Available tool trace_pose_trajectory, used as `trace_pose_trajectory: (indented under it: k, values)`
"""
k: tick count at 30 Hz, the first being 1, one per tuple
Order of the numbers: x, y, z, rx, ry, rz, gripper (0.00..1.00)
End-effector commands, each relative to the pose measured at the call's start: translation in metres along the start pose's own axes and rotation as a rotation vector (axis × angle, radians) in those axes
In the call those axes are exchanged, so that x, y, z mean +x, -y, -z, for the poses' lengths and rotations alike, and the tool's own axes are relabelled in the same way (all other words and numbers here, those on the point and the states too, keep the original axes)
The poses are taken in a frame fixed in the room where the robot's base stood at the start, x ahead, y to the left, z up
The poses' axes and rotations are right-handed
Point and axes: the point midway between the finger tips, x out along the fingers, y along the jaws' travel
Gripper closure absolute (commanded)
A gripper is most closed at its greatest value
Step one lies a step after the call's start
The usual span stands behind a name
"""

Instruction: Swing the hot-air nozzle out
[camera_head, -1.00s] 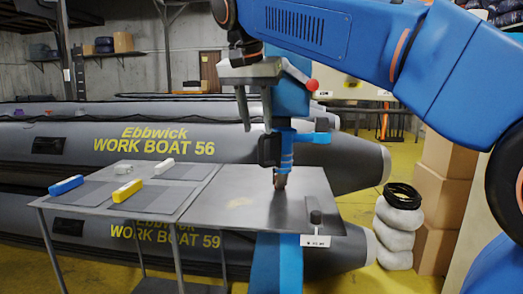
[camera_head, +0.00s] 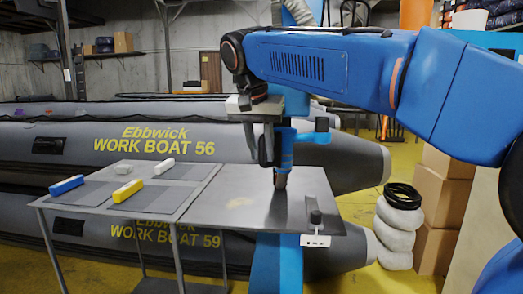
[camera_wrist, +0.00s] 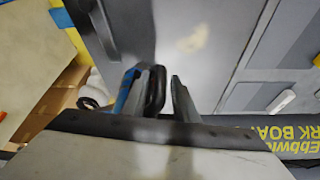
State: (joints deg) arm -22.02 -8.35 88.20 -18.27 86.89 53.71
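The hot-air machine is a blue upright (camera_head: 286,150) at the table's middle. Its dark-tipped nozzle (camera_head: 281,180) points down close to the grey tabletop. A black loop handle (camera_wrist: 156,88) shows in the wrist view, beside a blue part (camera_wrist: 125,92) of the machine. My gripper (camera_head: 262,148) points down at the left side of the blue upright, at handle height. In the wrist view my gripper (camera_wrist: 168,100) has a grey finger to the right of the handle with a gap between them.
The grey table (camera_head: 240,215) carries a blue block (camera_head: 66,185), a yellow block (camera_head: 128,190) and white blocks at left. A small labelled box with a black knob (camera_head: 315,228) sits at its front right edge. Grey boats (camera_head: 75,150) lie behind; cartons (camera_head: 445,190) stand at right.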

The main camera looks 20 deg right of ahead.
Motion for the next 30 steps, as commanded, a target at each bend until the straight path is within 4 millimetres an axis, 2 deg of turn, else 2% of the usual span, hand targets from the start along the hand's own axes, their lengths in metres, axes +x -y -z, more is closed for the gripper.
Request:
trace_pose_trajectory:
  k: [1, 3, 11, 17, 23, 30]
  values:
    - [0.000, 0.000, 0.000, 0.000, 0.000, 0.000, 0.87]
    - [0.000, 0.000, 0.000, 0.000, 0.000, 0.000, 1.00]
    - [-0.001, -0.001, -0.001, -0.008, 0.000, 0.004, 1.00]
    - [-0.004, -0.009, -0.009, -0.062, 0.000, 0.028, 1.00]
    - [-0.011, -0.027, -0.025, -0.184, -0.001, 0.080, 1.00]
    - [-0.019, -0.060, -0.045, -0.383, -0.001, 0.162, 1.00]
